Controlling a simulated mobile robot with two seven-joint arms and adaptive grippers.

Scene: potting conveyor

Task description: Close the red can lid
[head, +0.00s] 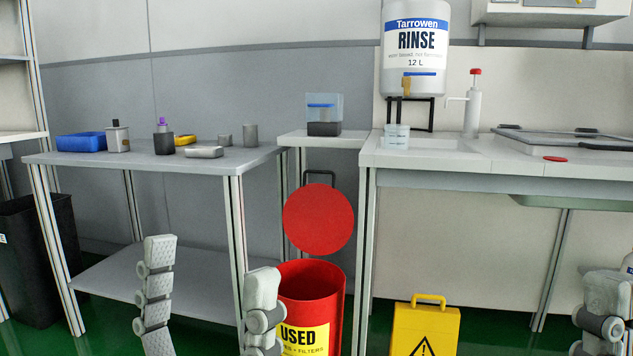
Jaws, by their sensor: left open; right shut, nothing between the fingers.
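The red can (338,312) stands on the green floor between the two benches, with a yellow label reading "USED". Its round red lid (318,218) stands up, tilted open above the can's back rim, so the can's mouth is uncovered. My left gripper (211,256) is open and empty, left of the can; its right finger overlaps the can's left side in the picture. I cannot tell whether it touches the can. My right gripper (603,300) is shut and empty at the right edge, well away from the can and partly cut off.
A grey bench (225,160) with small containers stands at left. A white counter (470,158) with a rinse tank (414,60) is at right. A yellow caution sign (420,325) stands on the floor right of the can. A black bin (35,250) is far left.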

